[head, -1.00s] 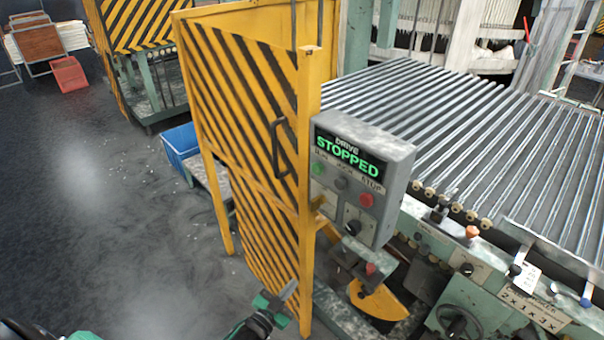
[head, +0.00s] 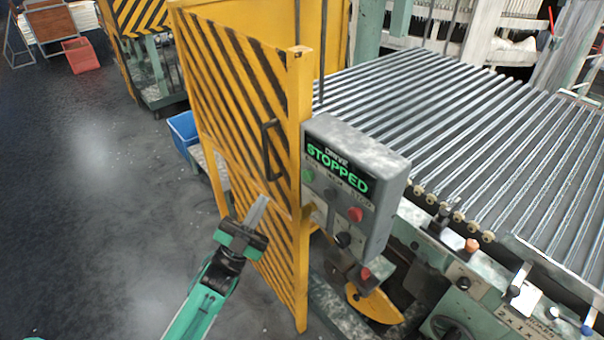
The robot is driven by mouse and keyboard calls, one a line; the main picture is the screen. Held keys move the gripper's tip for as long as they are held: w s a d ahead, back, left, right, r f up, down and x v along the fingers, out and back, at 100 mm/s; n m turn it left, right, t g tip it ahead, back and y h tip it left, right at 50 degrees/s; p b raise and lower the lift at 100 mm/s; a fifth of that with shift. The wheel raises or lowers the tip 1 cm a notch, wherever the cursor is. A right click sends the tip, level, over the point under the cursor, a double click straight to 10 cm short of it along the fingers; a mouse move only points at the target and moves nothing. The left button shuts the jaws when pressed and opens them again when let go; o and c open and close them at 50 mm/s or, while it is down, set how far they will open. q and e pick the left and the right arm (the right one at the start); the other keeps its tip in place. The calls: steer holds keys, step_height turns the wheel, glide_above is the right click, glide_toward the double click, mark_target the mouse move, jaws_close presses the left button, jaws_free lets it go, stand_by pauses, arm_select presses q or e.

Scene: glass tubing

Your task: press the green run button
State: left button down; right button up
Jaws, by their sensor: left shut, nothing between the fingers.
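The grey drive control box (head: 378,160) is mounted beside the yellow post, and its display reads "DRIVE STOPPED" in green. The green run button (head: 307,175) is at the left of the button row under the display, close to the post. A grey button and a red stop button (head: 355,214) sit to its right. My left gripper (head: 259,208) is shut and empty, in front of the striped gate, to the left of and lower than the green button in the picture. It is apart from the button. My right gripper is not in view.
The yellow-and-black striped gate (head: 232,120) with its handle and yellow post (head: 300,250) stands just left of the box. A roller bed (head: 450,130) lies behind and right. A blue bin (head: 184,133) is behind the gate. The floor at left is clear.

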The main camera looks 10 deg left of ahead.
mark_target(309, 176)
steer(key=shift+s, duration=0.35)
arm_select(q)
steer(key=w+d+b, duration=0.2)
steer(key=w+d, duration=0.3)
steer(key=w, duration=0.2)
steer(key=shift+d, duration=0.25)
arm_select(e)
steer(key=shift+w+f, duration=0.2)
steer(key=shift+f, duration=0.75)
arm_select(q)
steer(key=shift+w, duration=0.1)
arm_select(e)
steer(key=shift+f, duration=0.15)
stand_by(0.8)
arm_select(q)
steer(key=shift+w+d, duration=0.2)
steer(key=shift+d, duration=0.05)
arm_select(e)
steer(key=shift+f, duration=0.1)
